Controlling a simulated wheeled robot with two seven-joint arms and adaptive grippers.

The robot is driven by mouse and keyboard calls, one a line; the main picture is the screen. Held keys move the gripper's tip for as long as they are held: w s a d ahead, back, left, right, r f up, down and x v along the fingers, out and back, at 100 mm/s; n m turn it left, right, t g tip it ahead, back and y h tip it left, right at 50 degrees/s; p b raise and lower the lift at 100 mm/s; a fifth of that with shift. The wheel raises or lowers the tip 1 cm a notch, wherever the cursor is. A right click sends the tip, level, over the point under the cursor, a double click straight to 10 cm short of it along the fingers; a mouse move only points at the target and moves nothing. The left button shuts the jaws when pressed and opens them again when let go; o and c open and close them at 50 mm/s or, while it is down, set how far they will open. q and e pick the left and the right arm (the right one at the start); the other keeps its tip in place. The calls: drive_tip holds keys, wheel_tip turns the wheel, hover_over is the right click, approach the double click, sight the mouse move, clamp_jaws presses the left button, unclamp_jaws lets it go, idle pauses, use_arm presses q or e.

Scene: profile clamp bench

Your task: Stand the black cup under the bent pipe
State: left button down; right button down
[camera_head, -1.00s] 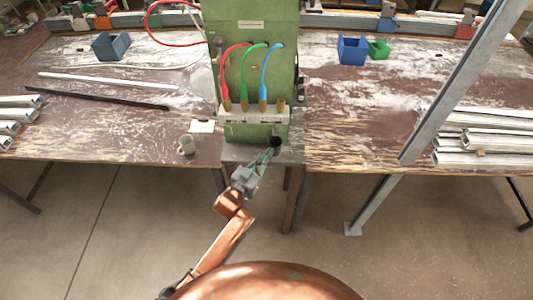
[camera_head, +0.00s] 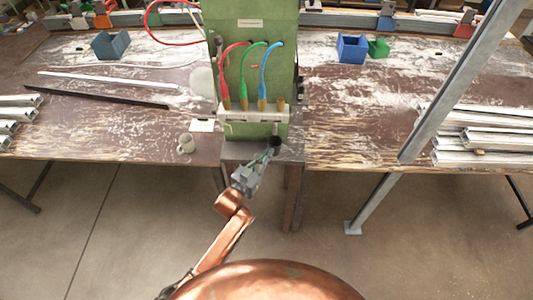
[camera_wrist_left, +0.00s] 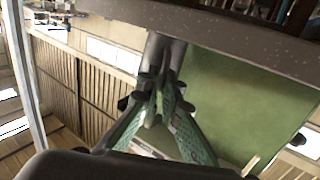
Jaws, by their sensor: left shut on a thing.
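The black cup (camera_head: 275,142) is a small dark shape at the front of the green machine, over the grey ledge. My left gripper (camera_head: 268,154) reaches up from below and is shut on it. In the left wrist view the green fingers of the gripper (camera_wrist_left: 164,98) close around a dark grey body (camera_wrist_left: 166,50), which appears to be the cup. Whether the cup touches the ledge I cannot tell. A thin pale bent piece (camera_head: 228,130) under the machine's fitting bar may be the bent pipe; it is too small to be sure. My right gripper is not in view.
The green machine (camera_head: 255,70) carries red, green and blue hoses. A slanted metal post (camera_head: 450,85) and stacked profiles are at right.

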use_arm(q)
drive_tip(key=shift+f, duration=0.1)
drive_tip(key=c, duration=2.1)
unclamp_jaws()
drive_tip(key=shift+o, duration=0.3)
drive_tip(key=shift+s, duration=0.1)
drive_tip(key=p+v, duration=0.5)
drive_tip(key=v, duration=0.5)
drive_tip(key=shift+p, duration=0.35)
